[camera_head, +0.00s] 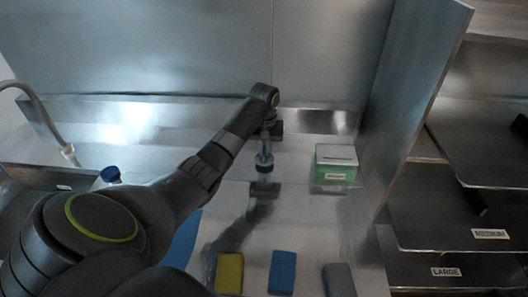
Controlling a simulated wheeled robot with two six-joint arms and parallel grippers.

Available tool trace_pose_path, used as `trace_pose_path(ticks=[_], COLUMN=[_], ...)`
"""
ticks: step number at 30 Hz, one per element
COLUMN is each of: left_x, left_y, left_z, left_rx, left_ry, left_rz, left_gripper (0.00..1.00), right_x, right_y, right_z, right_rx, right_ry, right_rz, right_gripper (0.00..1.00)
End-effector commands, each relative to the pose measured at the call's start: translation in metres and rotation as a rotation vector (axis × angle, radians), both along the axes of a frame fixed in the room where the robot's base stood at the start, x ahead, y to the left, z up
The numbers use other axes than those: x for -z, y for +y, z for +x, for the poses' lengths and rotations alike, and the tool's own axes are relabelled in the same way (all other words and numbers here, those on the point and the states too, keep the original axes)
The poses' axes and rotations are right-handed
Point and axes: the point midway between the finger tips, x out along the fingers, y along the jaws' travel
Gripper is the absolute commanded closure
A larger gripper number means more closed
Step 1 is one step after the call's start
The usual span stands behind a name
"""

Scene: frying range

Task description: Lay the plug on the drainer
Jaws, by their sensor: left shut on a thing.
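My left arm reaches from the lower left across the steel counter. My left gripper (265,188) points down over the middle of the counter, left of the green box. I cannot pick out the plug anywhere else in view. I cannot clearly identify the drainer; part of the left side is hidden behind my arm. My right gripper is not in view.
A sink edge (35,178) and a hose (42,112) are at the left, with a blue-capped bottle (110,174) nearby. A green box (334,170) stands right of the gripper. Yellow (229,273), blue (282,272) and grey (339,279) blocks lie in front. Shelves (445,215) stand at right.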

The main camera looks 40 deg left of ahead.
Motion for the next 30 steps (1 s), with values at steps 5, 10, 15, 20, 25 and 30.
trace_pose_path(ticks=[5, 10, 15, 20, 25, 30], left_x=[0.013, 0.013, 0.016, 0.015, 0.015, 0.011], left_y=[0.0, 0.0, 0.0, 0.0, 0.0, 0.0], left_z=[0.0, 0.0, 0.0, 0.0, 0.0, 0.0], left_rx=[0.001, 0.001, 0.0, 0.0, 0.0, 0.001], left_ry=[-0.001, -0.001, -0.001, -0.001, -0.001, -0.002], left_rz=[0.001, 0.001, 0.001, 0.001, 0.001, 0.001], left_gripper=[1.0, 1.0, 0.88, 0.7, 0.7, 0.7], right_x=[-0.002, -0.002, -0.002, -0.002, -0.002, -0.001], right_y=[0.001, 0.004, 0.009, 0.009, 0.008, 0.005], right_z=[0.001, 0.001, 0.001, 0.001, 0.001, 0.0], right_rx=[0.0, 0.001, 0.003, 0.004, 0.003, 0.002], right_ry=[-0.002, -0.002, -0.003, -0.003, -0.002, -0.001], right_rz=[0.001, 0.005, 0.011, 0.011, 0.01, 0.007], right_gripper=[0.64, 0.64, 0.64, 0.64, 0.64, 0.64])
